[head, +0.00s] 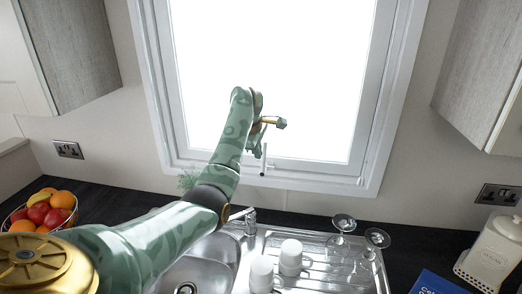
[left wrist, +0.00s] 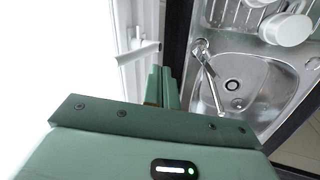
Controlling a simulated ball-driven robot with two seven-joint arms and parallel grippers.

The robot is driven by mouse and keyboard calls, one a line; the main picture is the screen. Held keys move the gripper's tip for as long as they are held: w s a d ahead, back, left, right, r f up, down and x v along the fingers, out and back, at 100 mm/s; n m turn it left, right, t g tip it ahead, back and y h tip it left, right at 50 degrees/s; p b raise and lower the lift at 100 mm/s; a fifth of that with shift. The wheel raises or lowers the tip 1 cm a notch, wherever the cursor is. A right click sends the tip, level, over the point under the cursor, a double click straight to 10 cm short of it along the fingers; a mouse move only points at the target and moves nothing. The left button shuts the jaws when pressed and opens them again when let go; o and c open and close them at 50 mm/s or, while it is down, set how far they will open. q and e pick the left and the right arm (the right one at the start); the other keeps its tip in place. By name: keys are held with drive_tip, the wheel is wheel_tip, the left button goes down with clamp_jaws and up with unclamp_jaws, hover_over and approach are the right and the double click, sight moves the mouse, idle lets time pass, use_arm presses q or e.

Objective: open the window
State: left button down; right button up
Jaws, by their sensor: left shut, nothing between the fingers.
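The window (head: 280,60) is a bright pane in a white frame above the sink, and it looks closed. A small pale handle (head: 264,160) with a dark lower end stands upright at the middle of the bottom frame. In the left wrist view the handle (left wrist: 140,52) sticks out from the white frame, just beyond the fingers. My left gripper (head: 256,149) is in front of the lower pane, close beside the handle. Its green fingers (left wrist: 162,82) are shut and empty. I cannot tell whether they touch the handle. My right gripper is not in view.
Below are a steel sink (head: 212,258) with a tap (head: 243,217), white mugs (head: 290,258) and upside-down glasses (head: 342,240) on the drainer. A fruit bowl (head: 45,212) stands left, a white canister (head: 493,250) right. Cupboards (head: 70,45) flank the window.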

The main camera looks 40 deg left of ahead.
sight(264, 143)
use_arm(q)
drive_tip(key=shift+w+a, duration=0.2)
drive_tip(key=shift+w, duration=0.45)
drive_tip(key=shift+w+a, duration=0.15)
drive_tip(key=shift+w, duration=0.45)
drive_tip(key=w+b, duration=0.1)
drive_tip(key=b, duration=0.1)
drive_tip(key=w+a+f+b, duration=0.1)
drive_tip(key=b, duration=0.1)
drive_tip(key=w+t+b, duration=0.1)
drive_tip(key=b, duration=0.1)
drive_tip(key=shift+a+f+y, duration=0.15)
drive_tip(key=shift+a+y, duration=0.15)
drive_tip(key=shift+w+a+r+t+b, duration=0.2)
drive_tip(key=shift+w+t+b, duration=0.1)
drive_tip(key=shift+w, duration=0.05)
drive_tip(key=shift+d, duration=0.1)
